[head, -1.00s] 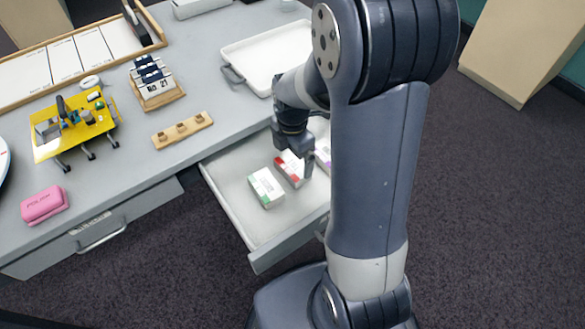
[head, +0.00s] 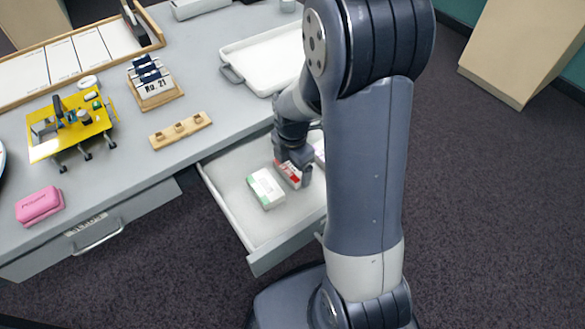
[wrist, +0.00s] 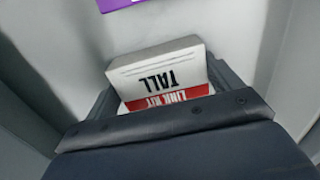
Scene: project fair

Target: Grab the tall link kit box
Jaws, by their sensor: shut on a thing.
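The tall link kit box (wrist: 158,75) is white with a red band and reads "LINK KIT TALL" in the wrist view. In the head view the same box (head: 291,173) stands in the open drawer, partly hidden by my gripper (head: 293,172). My gripper (wrist: 165,95) is shut on the box, with a finger on each side of it. The box's lower part is hidden in the wrist view.
A white and green box (head: 266,188) stands just left of the held box in the drawer (head: 230,205). A purple box (wrist: 122,3) lies on the other side. The drawer's front left floor is clear. A white tray (head: 262,62) sits on the counter above.

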